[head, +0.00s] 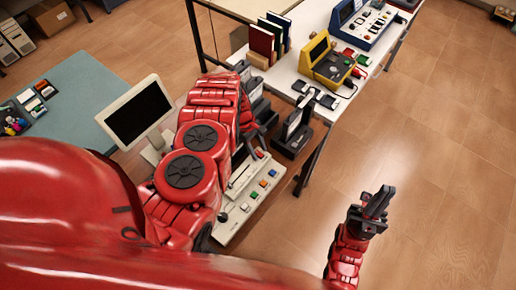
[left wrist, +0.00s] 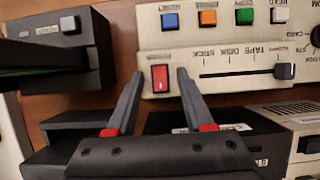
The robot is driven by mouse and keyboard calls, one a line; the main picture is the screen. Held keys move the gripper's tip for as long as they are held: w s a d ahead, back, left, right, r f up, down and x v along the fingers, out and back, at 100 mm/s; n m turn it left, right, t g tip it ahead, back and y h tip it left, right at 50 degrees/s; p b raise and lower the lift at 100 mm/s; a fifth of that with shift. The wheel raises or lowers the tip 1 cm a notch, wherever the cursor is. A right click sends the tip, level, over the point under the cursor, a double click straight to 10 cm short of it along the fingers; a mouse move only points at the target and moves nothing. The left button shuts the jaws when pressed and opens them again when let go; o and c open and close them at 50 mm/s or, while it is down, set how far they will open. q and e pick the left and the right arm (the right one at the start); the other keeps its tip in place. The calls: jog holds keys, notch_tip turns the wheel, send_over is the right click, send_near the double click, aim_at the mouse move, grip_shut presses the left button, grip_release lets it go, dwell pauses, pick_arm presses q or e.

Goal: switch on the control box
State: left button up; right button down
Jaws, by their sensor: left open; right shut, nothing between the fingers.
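The control box (head: 257,174) is a cream-white panel with coloured buttons and a slider, partly hidden by my left arm in the head view. In the left wrist view the control box (left wrist: 222,66) shows a red rocker switch (left wrist: 160,78) near its lower left edge. My left gripper (left wrist: 161,74) is open, with its fingertips on either side of the red switch in that view; I cannot tell whether they touch the panel. In the head view my left gripper (head: 256,143) is largely hidden at the far end of the box. My right gripper (head: 376,205) is shut and empty over bare floor.
A monitor (head: 138,111) stands left of my left arm. A white table (head: 300,62) with books, a yellow device (head: 330,66) and a blue device (head: 363,22) is beyond. Black devices (left wrist: 62,46) flank the box. Floor at the right is clear.

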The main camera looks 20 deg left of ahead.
pick_arm(q)
jog(key=shift+c, duration=0.3)
grip_shut()
jog(key=shift+w+f+b, duration=0.1)
jog(key=shift+f+b, duration=0.05)
jog(key=shift+b, duration=0.2)
jog(key=h+b, duration=0.2)
jog(key=b, duration=0.5)
jog(key=a+f+g+h+b, duration=0.1)
jog(key=b, duration=0.7)
jog(key=shift+w+h, duration=0.15)
jog(key=shift+h, duration=0.25)
jog(key=shift+a+r+b, duration=0.1)
jog(key=shift+r+b, duration=0.2)
jog(key=shift+b, duration=0.3)
jog(key=shift+r, duration=0.2)
